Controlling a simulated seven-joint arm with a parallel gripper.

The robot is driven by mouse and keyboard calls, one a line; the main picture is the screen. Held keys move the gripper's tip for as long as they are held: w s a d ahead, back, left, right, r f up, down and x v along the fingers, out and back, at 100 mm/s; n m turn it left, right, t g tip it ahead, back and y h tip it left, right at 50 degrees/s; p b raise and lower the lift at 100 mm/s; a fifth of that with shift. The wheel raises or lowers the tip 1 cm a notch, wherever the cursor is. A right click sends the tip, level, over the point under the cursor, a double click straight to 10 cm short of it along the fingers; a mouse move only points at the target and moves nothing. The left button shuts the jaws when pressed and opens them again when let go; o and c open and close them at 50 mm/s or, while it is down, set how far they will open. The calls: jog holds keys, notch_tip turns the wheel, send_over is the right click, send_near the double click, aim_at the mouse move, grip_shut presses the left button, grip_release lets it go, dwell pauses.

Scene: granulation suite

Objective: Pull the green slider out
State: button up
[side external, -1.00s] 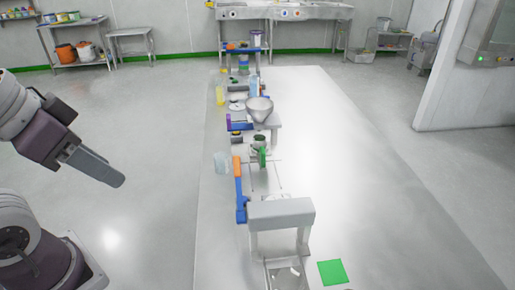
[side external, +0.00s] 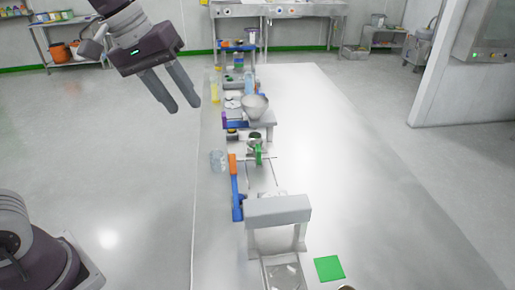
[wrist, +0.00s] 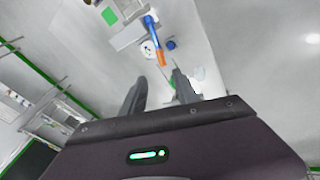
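The green slider (side external: 258,154) is a small upright green piece on the grey apparatus along the left side of the bench.
A blue and orange bar (side external: 236,185) and a clear beaker (side external: 218,160) are left of the slider. A grey arch (side external: 278,210) stands nearer the camera, with a flat green square (side external: 329,268) to its right. A metal bowl (side external: 255,106) stands behind. The bench's right side is clear.

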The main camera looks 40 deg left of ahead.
jog(key=w+a+f+n+y, duration=0.1)
jog(key=w+a+f+n, duration=0.15)
jog(key=w, duration=0.45)
jog(key=w+a+f+n, duration=0.1)
jog(key=w+f, duration=0.3)
jog(key=w, duration=0.3)
jog(key=y, duration=0.4)
send_over(259, 147)
jog(key=s+d, duration=0.2)
notch_tip(259, 147, down, 18)
jog(key=shift+g, duration=0.4)
jog(key=x, duration=0.7)
jog(key=shift+a+f, duration=0.15)
jog(key=shift+f, duration=0.2)
jog(key=shift+c, duration=0.3)
jog(key=c, duration=0.7)
grip_shut()
jog(key=shift+r, duration=0.1)
